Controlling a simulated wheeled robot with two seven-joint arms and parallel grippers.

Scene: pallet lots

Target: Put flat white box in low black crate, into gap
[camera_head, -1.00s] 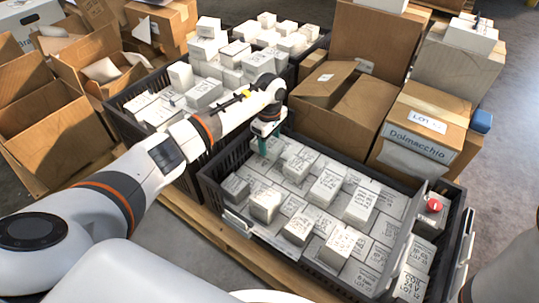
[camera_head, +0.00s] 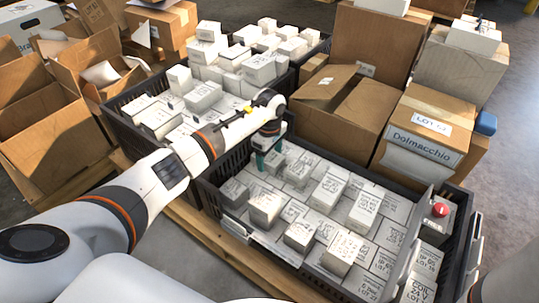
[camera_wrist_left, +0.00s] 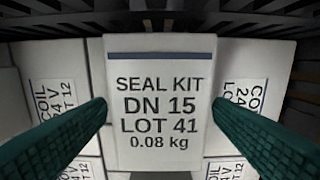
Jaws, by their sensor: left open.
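A white box (camera_wrist_left: 160,125) with a dark blue stripe and "SEAL KIT DN 15 LOT 41" print lies between my left gripper's fingers in the left wrist view. My left gripper (camera_head: 267,160) is open, its green fingers at the box's two sides; I cannot tell whether they touch it. It points down inside the left back part of the low black crate (camera_head: 207,197). White coil boxes (camera_wrist_left: 55,100) lie on both sides of the seal kit box. In the head view the gripper largely hides this spot. My right gripper is out of view.
Several white boxes (camera_head: 299,236) stand taller in the low crate. A red button (camera_head: 440,209) is at its right end. A second black crate (camera_head: 121,112) full of white boxes stands behind left. Open cartons (camera_head: 345,110) stand close behind the low crate.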

